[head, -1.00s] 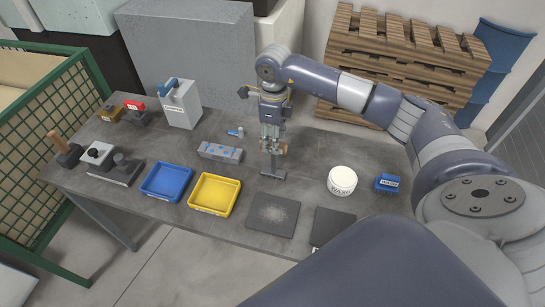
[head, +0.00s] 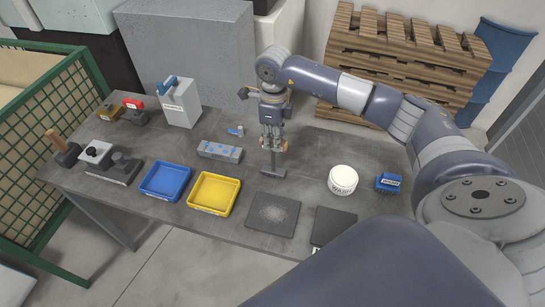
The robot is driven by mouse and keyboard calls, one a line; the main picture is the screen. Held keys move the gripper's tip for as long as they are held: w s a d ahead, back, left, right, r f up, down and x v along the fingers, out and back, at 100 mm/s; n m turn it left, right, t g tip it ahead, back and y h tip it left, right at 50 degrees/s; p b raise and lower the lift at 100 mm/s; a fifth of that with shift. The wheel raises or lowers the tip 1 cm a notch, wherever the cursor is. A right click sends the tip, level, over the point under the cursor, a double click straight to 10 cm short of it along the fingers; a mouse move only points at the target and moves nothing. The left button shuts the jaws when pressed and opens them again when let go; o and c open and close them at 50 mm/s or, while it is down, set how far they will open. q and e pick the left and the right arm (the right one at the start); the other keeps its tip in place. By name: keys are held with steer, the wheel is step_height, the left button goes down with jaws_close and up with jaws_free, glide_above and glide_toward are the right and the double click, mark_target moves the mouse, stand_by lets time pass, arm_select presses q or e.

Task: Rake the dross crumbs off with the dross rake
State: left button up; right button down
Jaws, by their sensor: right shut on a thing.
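My right gripper (head: 273,142) is shut on the dross rake (head: 274,166), a grey tool with a flat crossbar head pointing down. The rake hangs upright between the grey block and the wash tub, behind the dark square plate. I cannot tell whether its head touches the table. The dross crumbs (head: 275,212) form a pale grey speckled patch on the middle of the dark plate (head: 288,230), apart from the rake. My left gripper is not in view.
A yellow tray (head: 233,208) and a blue tray (head: 148,191) stand left of the plate. A white wash tub (head: 342,179), a blue brush-like block (head: 388,182) and another dark plate (head: 322,226) are to the right. A grey block with blue spots (head: 207,150) lies behind the trays.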

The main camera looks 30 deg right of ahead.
steer(key=shift+r+p, duration=1.45)
steer(key=shift+r, duration=1.4)
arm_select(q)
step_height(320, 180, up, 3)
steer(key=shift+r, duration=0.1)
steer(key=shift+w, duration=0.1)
arm_select(e)
steer(key=shift+s+a+n, duration=0.1)
steer(key=shift+a+n, duration=0.4)
steer(key=shift+n, duration=0.2)
arm_select(q)
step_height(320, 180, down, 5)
steer(key=b, duration=0.5)
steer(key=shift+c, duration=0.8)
arm_select(e)
steer(key=s+a+r+n, duration=0.1)
steer(key=s+a+n, duration=0.5)
steer(key=n, duration=0.7)
steer(key=s+a+r+n, duration=0.1)
steer(key=s+a+n, duration=0.5)
steer(key=n, duration=0.7)
steer(key=s, duration=0.2)
steer(key=shift+s+a+n, duration=0.15)
steer(key=shift+s+n, duration=0.15)
steer(key=shift+s, duration=0.05)
